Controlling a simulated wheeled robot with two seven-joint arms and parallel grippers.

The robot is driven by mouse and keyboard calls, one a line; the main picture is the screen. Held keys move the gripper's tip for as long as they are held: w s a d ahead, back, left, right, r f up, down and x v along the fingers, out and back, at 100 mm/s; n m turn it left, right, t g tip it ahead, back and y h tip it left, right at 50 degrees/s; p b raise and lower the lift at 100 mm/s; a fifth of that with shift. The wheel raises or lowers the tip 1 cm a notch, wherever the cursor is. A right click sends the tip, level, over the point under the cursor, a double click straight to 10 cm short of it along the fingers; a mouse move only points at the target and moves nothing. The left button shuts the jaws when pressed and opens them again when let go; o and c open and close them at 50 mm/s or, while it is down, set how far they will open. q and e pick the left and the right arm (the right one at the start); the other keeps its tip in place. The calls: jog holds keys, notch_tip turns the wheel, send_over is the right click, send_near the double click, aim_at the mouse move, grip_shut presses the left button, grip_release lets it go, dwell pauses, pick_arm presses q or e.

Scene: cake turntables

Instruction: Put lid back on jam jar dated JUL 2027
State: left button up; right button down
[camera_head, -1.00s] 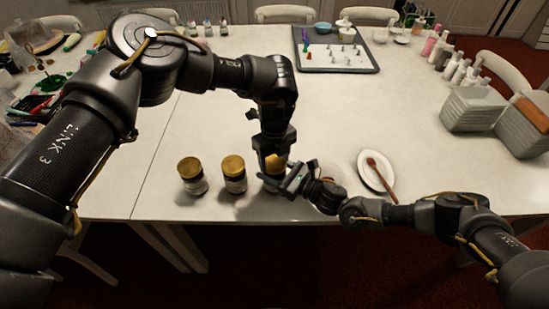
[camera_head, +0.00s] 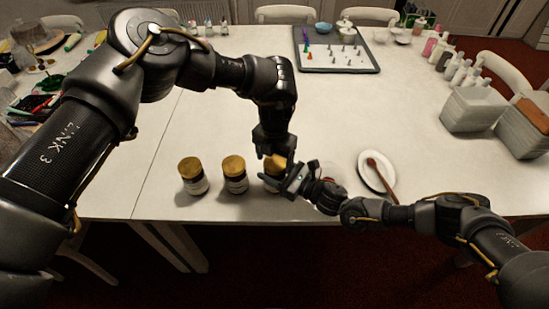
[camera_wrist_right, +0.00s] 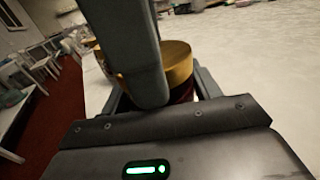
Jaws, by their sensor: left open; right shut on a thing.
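Three dark jars with gold lids stand in a row near the table's front edge: a left jar (camera_head: 195,186), a middle jar (camera_head: 236,184) and a right jar (camera_head: 270,187). My right gripper (camera_head: 287,180) is shut on the right jar, which it partly hides. Its gold lid (camera_head: 274,163) sits on top; the right wrist view shows the lid (camera_wrist_right: 180,62) above a dark red strip of jar, with a finger in front. My left gripper (camera_head: 271,146) is open just above this lid. No date on the labels is readable.
A white plate (camera_head: 388,184) with a wooden spoon (camera_head: 378,173) lies right of my right gripper. A grey tray (camera_head: 367,62) with small pieces is at the back. The table's middle is clear.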

pick_arm(q)
jog(key=shift+s+d, duration=0.15)
jog(key=shift+d, duration=0.1)
pick_arm(e)
jog(key=shift+a, duration=0.1)
pick_arm(q)
jog(key=shift+r, duration=0.55)
jog(key=shift+a+r, duration=0.1)
jog(key=shift+r, duration=1.6)
jog(key=shift+c, duration=0.3)
jog(key=shift+w+d+r+n, duration=0.15)
jog(key=shift+r+n, duration=0.15)
jog(key=shift+r, duration=0.15)
jog(key=shift+w+d+r+n, duration=0.1)
jog(key=shift+r+n, duration=0.2)
jog(key=shift+r, duration=0.1)
jog(key=n, duration=0.1)
jog(key=r+n, duration=0.1)
jog(key=n, duration=0.3)
jog(key=shift+s+a+r, duration=0.1)
jog(key=shift+r, duration=0.15)
jog(key=n, duration=0.4)
jog(key=shift+s+a+r+n, duration=0.1)
jog(key=shift+a+n, duration=0.1)
jog(key=shift+n, duration=0.1)
